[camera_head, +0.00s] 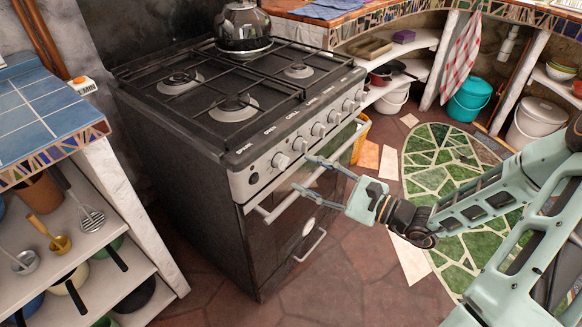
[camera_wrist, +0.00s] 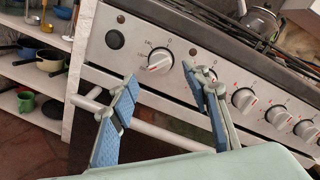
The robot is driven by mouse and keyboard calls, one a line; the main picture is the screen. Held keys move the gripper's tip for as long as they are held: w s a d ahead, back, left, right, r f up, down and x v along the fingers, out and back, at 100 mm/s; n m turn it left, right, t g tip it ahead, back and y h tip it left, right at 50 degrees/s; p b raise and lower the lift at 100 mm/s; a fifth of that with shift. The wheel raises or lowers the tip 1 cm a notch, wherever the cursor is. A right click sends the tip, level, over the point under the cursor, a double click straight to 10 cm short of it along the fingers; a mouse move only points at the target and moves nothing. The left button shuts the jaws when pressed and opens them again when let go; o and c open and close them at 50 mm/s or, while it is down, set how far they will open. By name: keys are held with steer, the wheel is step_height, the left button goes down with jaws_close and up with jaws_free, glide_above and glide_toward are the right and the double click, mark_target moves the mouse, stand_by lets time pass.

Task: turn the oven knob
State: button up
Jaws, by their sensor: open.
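The oven knob, taken as the leftmost white knob (camera_head: 281,160) on the stove's steel front panel, stands beside a small dark round button. In the wrist view this knob (camera_wrist: 159,61) shows between and beyond my fingertips, with its grip bar tilted. My gripper (camera_head: 302,173) is open and empty, in front of the panel near this knob. In the wrist view my gripper (camera_wrist: 159,77) has its left finger over the panel's lower edge and its right finger partly covering the second knob. I see no clear contact with the knob.
Several more knobs (camera_head: 319,129) continue rightward along the panel. The oven door handle (camera_head: 288,203) runs just below the panel, close to my fingers. A kettle (camera_head: 242,25) stands on the hob. A tiled shelf unit (camera_head: 40,120) is at left; floor in front of the oven is clear.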

mark_target(287, 164)
steer(key=b+x, duration=0.1)
steer(key=x, duration=0.4)
steer(key=shift+w+a, duration=0.25)
steer(key=shift+a, duration=0.05)
steer(key=shift+c, duration=0.5)
steer(key=c, duration=1)
